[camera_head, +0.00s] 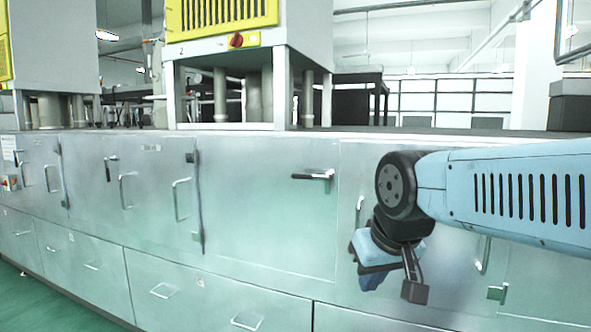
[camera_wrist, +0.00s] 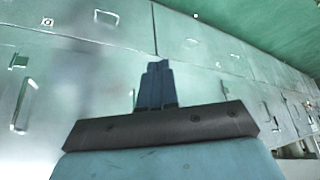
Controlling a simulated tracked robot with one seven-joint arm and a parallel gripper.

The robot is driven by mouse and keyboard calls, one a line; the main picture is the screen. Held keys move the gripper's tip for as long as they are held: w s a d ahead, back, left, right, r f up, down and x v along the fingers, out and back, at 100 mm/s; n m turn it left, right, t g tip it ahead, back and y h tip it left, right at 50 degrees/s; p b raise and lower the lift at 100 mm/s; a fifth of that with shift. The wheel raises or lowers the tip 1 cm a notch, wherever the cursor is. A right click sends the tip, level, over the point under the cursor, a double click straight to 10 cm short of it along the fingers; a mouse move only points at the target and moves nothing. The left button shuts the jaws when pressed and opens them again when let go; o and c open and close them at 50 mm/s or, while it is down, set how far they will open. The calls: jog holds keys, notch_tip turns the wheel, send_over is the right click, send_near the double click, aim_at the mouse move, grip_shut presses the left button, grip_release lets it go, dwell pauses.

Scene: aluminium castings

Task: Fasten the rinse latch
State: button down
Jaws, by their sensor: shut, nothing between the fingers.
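A dark lever latch (camera_head: 313,176) with a metal end sits level near the upper right of a large steel door (camera_head: 260,215). Another dark latch (camera_head: 108,168) stands more upright on a door further left. I cannot read any label that tells which one is the rinse latch. My gripper (camera_head: 370,281) hangs in front of the cabinet, below and right of the level latch and apart from it. In the wrist view my gripper (camera_wrist: 157,64) is shut and empty, its two fingers together against a background of steel panels. No latch is clearly recognisable there.
Loop handles stand out from the steel front, such as one on a door (camera_head: 181,200) and one on a lower drawer (camera_head: 247,320). A machine housing with yellow panels (camera_head: 220,15) stands on top. Green floor (camera_head: 45,305) shows at lower left.

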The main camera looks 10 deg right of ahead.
jog(key=w+r+m+h, duration=0.2)
jog(key=w+r, duration=0.4)
jog(key=w, duration=0.4)
jog(key=w+r+m+h, duration=0.1)
jog(key=w+r+h, duration=0.1)
jog(key=w+r, duration=0.65)
jog(key=w+a+r+m+t+h, duration=0.1)
jog(key=w+a+r+m, duration=0.1)
jog(key=w, duration=0.9)
jog(key=w+a+r+m+t+h, duration=0.1)
jog(key=w+a+r+m+t, duration=0.1)
jog(key=w, duration=0.8)
jog(key=shift+w+a+r+h, duration=0.35)
jog(key=shift+a+r, duration=0.2)
jog(key=shift+a, duration=0.45)
jog(key=s+a+f+x, duration=0.1)
jog(key=f+x, duration=0.1)
jog(key=x, duration=1.1)
